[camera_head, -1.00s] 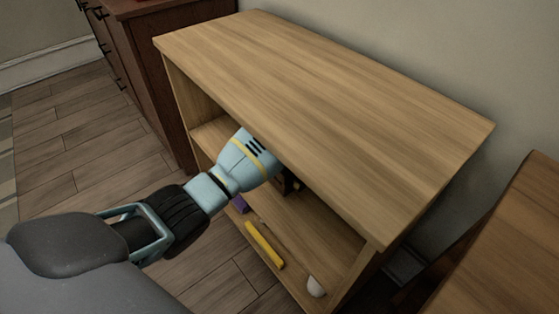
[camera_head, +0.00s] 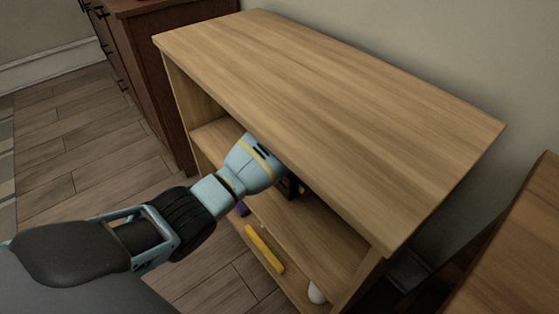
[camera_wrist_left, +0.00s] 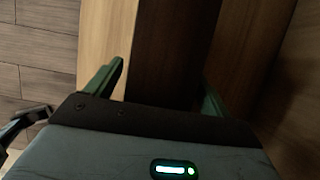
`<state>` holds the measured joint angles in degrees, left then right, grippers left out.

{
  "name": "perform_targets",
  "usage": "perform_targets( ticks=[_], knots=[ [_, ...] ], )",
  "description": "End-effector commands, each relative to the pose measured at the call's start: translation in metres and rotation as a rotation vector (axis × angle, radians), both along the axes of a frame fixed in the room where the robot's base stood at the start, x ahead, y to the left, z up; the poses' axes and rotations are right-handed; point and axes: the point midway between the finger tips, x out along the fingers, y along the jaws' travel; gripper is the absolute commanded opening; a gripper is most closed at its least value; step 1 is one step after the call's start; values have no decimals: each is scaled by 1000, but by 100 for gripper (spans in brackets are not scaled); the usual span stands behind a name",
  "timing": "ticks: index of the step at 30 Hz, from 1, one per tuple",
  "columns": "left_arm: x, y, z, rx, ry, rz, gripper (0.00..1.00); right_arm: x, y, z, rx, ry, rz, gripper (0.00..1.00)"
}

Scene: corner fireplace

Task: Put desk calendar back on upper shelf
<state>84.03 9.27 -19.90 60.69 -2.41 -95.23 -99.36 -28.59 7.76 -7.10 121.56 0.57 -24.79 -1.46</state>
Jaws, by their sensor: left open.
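My left arm reaches into the open front of the wooden shelf unit (camera_head: 330,110), and my left gripper (camera_head: 291,187) is under its top board, above the middle shelf board (camera_head: 325,228). The fingers are mostly hidden in the head view. In the left wrist view the gripper (camera_wrist_left: 160,85) is open, its two green fingers wide apart. A dark brown upright band (camera_wrist_left: 172,50) shows between and beyond the fingers. I cannot tell whether it is the desk calendar or a shaded shelf surface. The calendar is not clearly identifiable in either view. My right gripper is not in view.
On the lower level lie a yellow bar (camera_head: 263,248), a purple item (camera_head: 242,209) and a white rounded item (camera_head: 316,292). The unit's top is bare. A dark cabinet (camera_head: 158,75) stands at left, brown wooden furniture (camera_head: 505,245) at right.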

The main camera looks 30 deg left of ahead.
Motion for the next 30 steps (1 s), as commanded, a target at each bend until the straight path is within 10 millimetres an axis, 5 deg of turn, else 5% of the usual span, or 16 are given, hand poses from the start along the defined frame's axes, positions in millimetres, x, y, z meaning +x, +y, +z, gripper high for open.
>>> perform_targets(
  ticks=[11,21,30],
  knots=[
    [-2,-6,21,1,-3,-1,82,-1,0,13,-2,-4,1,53],
    [-26,-75,16,-1,0,-4,82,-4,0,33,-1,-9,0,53],
    [-39,-112,14,0,0,-1,82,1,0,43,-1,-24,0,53]
  ],
)
